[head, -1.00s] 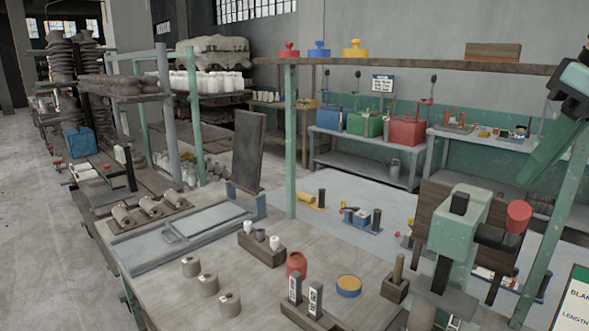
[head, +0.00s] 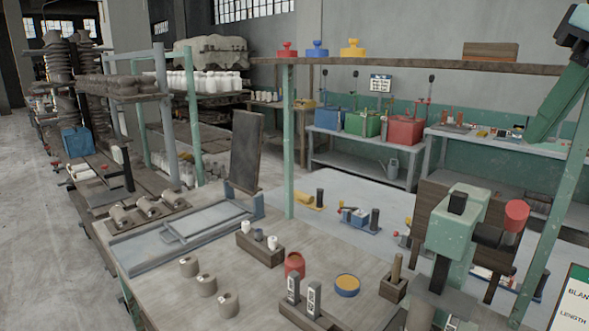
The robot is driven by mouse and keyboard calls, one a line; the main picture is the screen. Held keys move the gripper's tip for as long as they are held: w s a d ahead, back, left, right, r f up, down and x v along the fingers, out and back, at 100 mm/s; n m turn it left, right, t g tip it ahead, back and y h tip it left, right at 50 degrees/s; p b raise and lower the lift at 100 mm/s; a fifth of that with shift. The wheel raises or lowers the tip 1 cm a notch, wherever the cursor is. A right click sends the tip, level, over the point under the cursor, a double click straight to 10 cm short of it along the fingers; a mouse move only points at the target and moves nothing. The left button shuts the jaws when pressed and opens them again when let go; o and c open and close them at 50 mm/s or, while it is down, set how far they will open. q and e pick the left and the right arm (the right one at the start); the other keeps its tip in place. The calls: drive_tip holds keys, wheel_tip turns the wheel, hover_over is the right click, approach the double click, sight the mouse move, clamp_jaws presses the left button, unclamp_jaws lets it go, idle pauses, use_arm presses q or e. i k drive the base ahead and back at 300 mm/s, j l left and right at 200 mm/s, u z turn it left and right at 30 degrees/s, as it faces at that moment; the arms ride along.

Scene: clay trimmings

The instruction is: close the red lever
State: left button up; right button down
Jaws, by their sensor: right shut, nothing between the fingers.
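On the bench along the back wall, a red box (head: 405,131) stands to the right of a green one and a blue one. A thin upright red lever (head: 430,97) with a dark knob rises at the red box's right side; its details are too small to make out. My right gripper (head: 530,136) is at the upper right, its green fingers together and empty, pointing down and left. It is well to the right of the red lever in the picture and appears much nearer to me. My left gripper is not in view.
A green press (head: 458,235) with a red knob (head: 517,215) stands in front at right. A green post (head: 290,150) and a high shelf (head: 400,65) frame the back bench. The near worktable (head: 150,285) carries clay pieces, a red pot (head: 294,266) and wooden blocks.

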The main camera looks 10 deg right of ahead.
sight(512, 230)
drive_tip(key=k+j, duration=0.55)
drive_tip(key=j, duration=0.2)
drive_tip(key=k+j, duration=0.6)
drive_tip(key=j, duration=0.1)
